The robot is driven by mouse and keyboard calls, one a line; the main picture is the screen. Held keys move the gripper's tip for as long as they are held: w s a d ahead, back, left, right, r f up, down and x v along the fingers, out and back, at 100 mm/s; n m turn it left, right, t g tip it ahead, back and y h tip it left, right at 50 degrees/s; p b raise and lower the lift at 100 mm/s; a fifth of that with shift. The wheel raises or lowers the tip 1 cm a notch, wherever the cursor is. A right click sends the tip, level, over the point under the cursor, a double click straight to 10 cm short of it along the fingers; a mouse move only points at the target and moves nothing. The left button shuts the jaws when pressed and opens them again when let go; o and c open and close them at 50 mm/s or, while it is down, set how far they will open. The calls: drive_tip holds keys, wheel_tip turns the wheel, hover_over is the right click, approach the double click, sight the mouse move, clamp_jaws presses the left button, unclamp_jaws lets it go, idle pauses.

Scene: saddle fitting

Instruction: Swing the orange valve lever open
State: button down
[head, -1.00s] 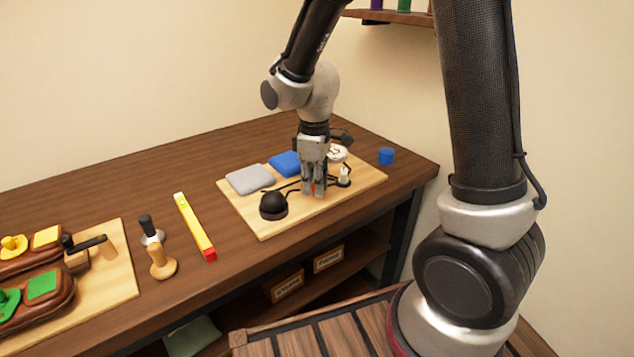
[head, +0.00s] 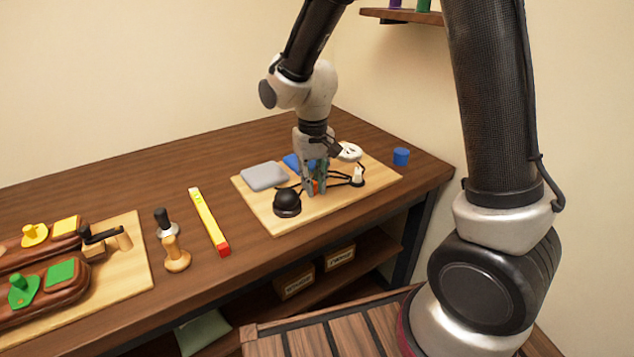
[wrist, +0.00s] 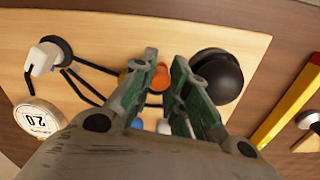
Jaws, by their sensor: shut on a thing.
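The orange valve lever (wrist: 161,77) shows between my fingertips in the wrist view. Only a small orange-red part of it (head: 316,186) shows in the head view. My gripper (head: 315,190) points down over the light wooden board (head: 269,221), with its fingers shut on the lever. In the wrist view the green-padded fingers (wrist: 165,68) stand on either side of it. The rest of the lever and its pivot are hidden by the fingers.
A black dome (head: 287,202) sits close to my fingers, joined by dark tubes to a white fitting (head: 358,176). A blue cylinder (head: 401,156) stands off the board.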

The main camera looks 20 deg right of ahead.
drive_tip(key=shift+w+a+m, duration=0.2)
drive_tip(key=shift+m, duration=0.3)
drive_tip(key=c, duration=1.3)
unclamp_jaws()
drive_tip(key=shift+c, duration=0.2)
wheel_tip(320, 180, up, 12)
